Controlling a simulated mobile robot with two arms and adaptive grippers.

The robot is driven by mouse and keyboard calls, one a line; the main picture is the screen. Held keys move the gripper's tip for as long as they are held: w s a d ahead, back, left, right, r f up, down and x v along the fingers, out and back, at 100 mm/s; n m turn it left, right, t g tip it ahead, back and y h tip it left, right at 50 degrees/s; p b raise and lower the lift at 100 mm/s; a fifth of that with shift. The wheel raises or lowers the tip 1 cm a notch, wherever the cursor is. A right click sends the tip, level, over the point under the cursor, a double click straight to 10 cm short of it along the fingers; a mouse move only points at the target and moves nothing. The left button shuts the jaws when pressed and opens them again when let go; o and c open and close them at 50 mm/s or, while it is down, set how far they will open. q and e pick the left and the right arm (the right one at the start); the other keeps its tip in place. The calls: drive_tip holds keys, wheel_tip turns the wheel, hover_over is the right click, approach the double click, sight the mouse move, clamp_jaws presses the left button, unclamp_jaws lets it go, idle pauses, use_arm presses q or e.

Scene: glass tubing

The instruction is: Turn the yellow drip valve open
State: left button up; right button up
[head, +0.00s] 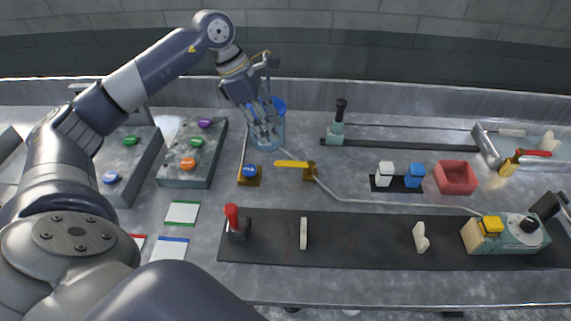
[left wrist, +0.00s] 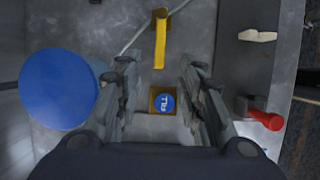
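The yellow drip valve's lever (head: 292,164) points left from its brown body (head: 310,172) on the thin tubing, at the middle of the table. In the left wrist view the yellow lever (left wrist: 160,45) is upright in the picture, ahead of the fingers and touched by neither. My left gripper (head: 267,138) hangs to the left of and behind the valve, beside the clear blue vessel. Its two fingers are apart and nothing is between their tips. A blue button (head: 249,171) on a brown base lies below; it shows between the fingers in the left wrist view (left wrist: 163,102). My right gripper is not in view.
The blue-topped vessel (left wrist: 60,90) is close to the left finger. A red-handled lever (head: 233,217) stands in front on the dark strip. Button panels (head: 190,178) are at left. A white and blue block pair and a red bin (head: 456,177) are at right.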

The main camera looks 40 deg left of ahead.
sight(289, 162)
use_arm(q)
drive_tip(key=p+x, duration=0.2)
drive_tip(key=x, duration=0.7)
drive_tip(key=shift+w+d+f, duration=0.1)
drive_tip(key=shift+f, duration=0.25)
drive_tip(key=shift+w+d+f, duration=0.1)
drive_tip(key=shift+f, duration=0.4)
clamp_jaws()
